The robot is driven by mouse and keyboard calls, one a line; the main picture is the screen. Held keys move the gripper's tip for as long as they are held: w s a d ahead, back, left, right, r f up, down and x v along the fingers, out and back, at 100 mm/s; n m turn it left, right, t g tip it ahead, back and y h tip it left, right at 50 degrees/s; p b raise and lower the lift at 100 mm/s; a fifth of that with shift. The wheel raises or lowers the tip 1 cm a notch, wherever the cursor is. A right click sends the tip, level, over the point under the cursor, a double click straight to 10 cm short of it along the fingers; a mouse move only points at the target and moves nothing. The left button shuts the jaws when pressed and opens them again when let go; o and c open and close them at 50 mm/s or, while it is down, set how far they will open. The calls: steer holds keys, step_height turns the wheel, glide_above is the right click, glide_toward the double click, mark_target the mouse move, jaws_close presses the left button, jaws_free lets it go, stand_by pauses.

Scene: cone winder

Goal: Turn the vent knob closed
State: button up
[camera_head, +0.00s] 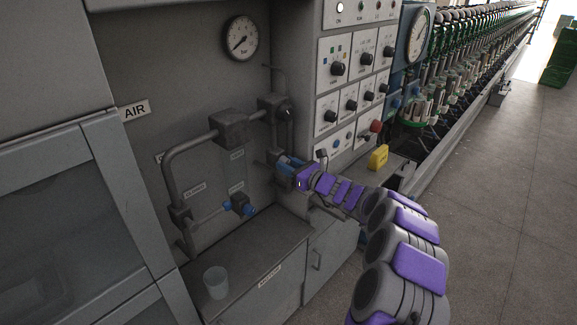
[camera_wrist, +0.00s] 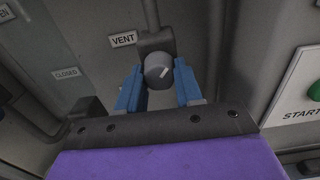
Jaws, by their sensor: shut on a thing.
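The vent knob (camera_wrist: 158,71) is a round grey knob with a pale pointer line, below a grey valve block on the panel. The label VENT (camera_wrist: 123,39) is to its upper left. My gripper (camera_wrist: 159,88) has its two blue fingers on either side of the knob, shut on it. In the head view, my gripper (camera_head: 287,164) reaches the pipework beside the control panel, and hides the knob there. The pointer line slants up to the right in the wrist view. A CLOSED label (camera_wrist: 66,73) is at the left.
A pressure gauge (camera_head: 241,37) is above grey pipes (camera_head: 185,150). A lower blue-handled valve (camera_head: 240,204) is left of my gripper. A clear cup (camera_head: 216,282) stands on the ledge. A control panel (camera_head: 350,85) and yellow box (camera_head: 378,157) are close on the right.

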steer(key=shift+f+n+b, duration=0.15)
steer(key=shift+n+b, duration=0.25)
steer(key=n+b, duration=0.4)
steer(key=n, duration=0.7)
steer(key=shift+d+n+b, duration=0.15)
steer(key=shift+n+b, duration=0.25)
steer(key=shift+n, duration=2.2)
steer(key=o, duration=1)
steer(key=shift+r, duration=0.2)
